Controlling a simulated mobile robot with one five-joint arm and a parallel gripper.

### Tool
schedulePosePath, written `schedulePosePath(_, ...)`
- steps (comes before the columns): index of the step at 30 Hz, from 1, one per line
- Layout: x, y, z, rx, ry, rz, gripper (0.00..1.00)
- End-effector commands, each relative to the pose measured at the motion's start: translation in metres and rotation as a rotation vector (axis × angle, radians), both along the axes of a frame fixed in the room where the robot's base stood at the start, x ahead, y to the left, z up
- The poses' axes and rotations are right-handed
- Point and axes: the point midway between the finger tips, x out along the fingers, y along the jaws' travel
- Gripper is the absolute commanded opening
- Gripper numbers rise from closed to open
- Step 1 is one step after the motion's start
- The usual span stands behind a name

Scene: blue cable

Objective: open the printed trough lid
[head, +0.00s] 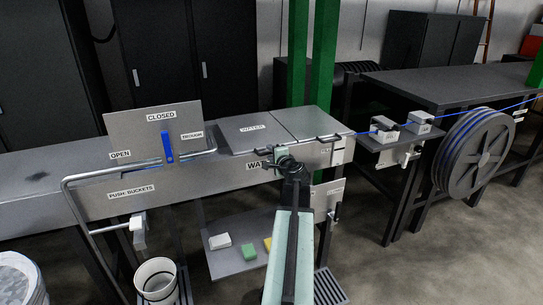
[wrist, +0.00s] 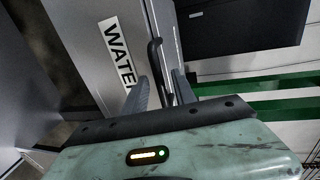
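The trough has two grey lids. The left lid (head: 250,137) bears a white label, too small to read surely, and looks shut. The right lid (head: 308,122) is plain and also lies flat. My gripper (head: 283,157) is at the trough's front edge, by the left lid's right front corner. In the wrist view my gripper's two dark fingers (wrist: 161,82) stand apart, with a dark handle bar (wrist: 156,60) between their tips. Gaps show beside the bar, so I see no grip on it. In the head view my wrist partly hides this handle.
A sign panel (head: 150,136) with a blue lever (head: 167,145) stands on the left. A bent pipe rail (head: 75,205) runs in front of it. A blue cable (head: 475,114) runs right past a cable reel (head: 475,152). A lower shelf (head: 235,262) holds small blocks.

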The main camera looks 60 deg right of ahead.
Motion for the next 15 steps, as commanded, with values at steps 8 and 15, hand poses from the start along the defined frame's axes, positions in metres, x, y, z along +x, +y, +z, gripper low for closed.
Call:
schedulePosePath(8,0.0029,-0.0010,-0.0003,0.000,0.000,0.000,0.24)
schedulePosePath(15,0.0030,-0.0006,-0.0005,0.000,0.001,0.001,0.00)
